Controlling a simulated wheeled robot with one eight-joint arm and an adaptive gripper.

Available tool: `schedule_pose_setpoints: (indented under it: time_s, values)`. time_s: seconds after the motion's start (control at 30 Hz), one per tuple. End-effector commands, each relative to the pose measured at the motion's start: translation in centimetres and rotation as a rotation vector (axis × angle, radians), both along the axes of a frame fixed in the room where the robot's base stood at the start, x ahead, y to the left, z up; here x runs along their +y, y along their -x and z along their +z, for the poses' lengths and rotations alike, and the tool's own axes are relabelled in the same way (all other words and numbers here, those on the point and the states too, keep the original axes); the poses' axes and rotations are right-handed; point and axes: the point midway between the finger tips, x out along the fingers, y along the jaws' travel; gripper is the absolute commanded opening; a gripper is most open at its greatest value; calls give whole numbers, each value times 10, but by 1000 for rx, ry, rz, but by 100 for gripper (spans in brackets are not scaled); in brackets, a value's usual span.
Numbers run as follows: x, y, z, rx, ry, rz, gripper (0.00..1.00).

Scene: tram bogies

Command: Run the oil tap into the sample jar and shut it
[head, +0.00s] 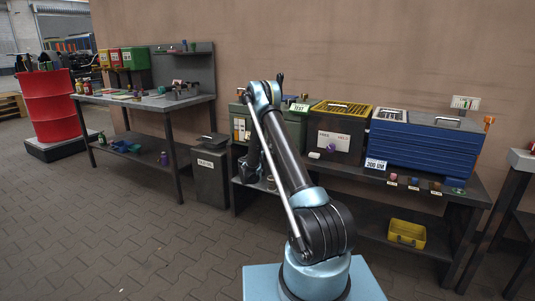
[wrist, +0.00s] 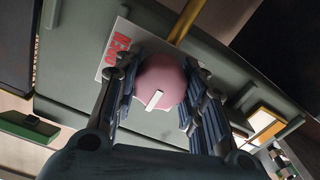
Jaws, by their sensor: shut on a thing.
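A round pink knob (wrist: 160,76) with a white pointer mark fills the space between my fingers in the wrist view. It sits in front of a grey-green panel (wrist: 75,62). My gripper (wrist: 162,66) is shut on this knob, with a finger on each side. A white card with red letters (wrist: 118,48) is partly hidden behind the left finger. In the head view my arm covers the gripper and most of the grey-green box (head: 240,125) on the bench. I cannot make out the tap's spout, any oil flow or the sample jar with certainty.
A yellow rod or pipe (wrist: 186,20) runs just beyond the knob. On the bench stand a black case with a yellow top (head: 336,133) and a blue drawer chest (head: 425,150). A yellow bin (head: 406,233) is on the lower shelf. Open paved floor (head: 110,225) lies left.

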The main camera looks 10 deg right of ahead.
Motion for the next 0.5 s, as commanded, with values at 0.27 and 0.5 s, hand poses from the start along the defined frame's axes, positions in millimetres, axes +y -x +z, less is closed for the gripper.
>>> schedule_pose_setpoints:
  time_s: [0.27,0.5]
  values:
    - [1,-1,0,-1,-1,2,59]
    - [1,0,0,-1,0,1,59]
